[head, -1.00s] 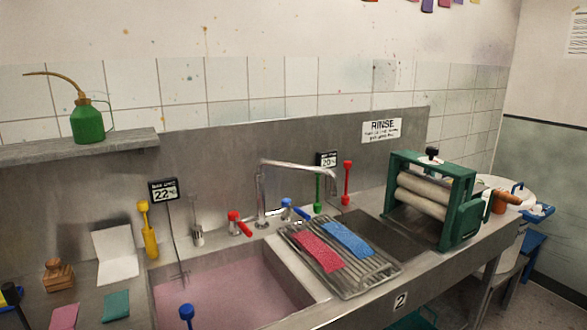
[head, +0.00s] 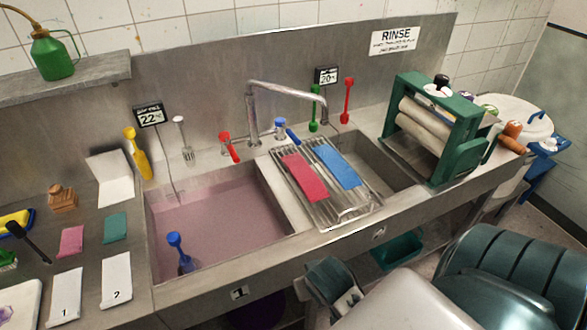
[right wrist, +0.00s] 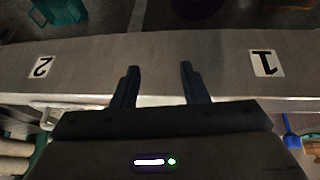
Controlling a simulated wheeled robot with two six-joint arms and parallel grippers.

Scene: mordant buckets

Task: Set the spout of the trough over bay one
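A metal spout (head: 290,90) rises from behind the trough (head: 165,295) between its two bays. It bends to the right, and its tip is above the right side, over the wire rack. Bay one (head: 220,215), on the left above label 1, holds pink liquid. Bay two (head: 395,177), on the right, is partly covered by the rack. A red-handled tap (head: 229,146) and a blue-handled tap (head: 287,131) flank the spout base. My right gripper (right wrist: 158,68) is open and empty by the trough's front edge, apart from the spout. My left gripper is out of view.
The rack (head: 350,212) carries a red and a blue cloth. A blue-handled tool (head: 179,253) stands in bay one. A green roller press (head: 440,125) is at the right. Swatches and cards (head: 116,280) lie at the left. A green tub (head: 398,249) is below.

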